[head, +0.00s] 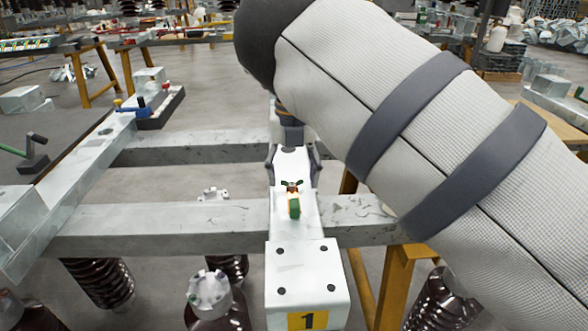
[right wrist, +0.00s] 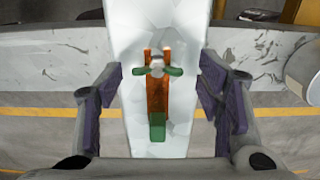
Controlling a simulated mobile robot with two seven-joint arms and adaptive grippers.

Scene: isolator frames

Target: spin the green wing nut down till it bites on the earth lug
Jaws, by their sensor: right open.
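The green wing nut (head: 291,184) sits on a threaded stud on a white block. In the right wrist view the wing nut (right wrist: 158,70) has its two wings pointing left and right. The earth lug (right wrist: 158,97) is a copper-coloured strip under the nut, with a green sleeve (right wrist: 157,127) at its near end. Whether nut and lug touch cannot be told. My right gripper (right wrist: 160,88) is open, with one finger on each side of the nut and lug, apart from both. In the head view the right gripper (head: 293,165) is just behind the nut. My left gripper is not in view.
The white block ends in a bolted box with a yellow "1" plate (head: 307,320). Grey crossbeams (head: 180,228) run beneath it. Brown ribbed insulators (head: 98,283) stand below. A crank with a green handle (head: 32,153) lies at left. My right arm covers the upper right.

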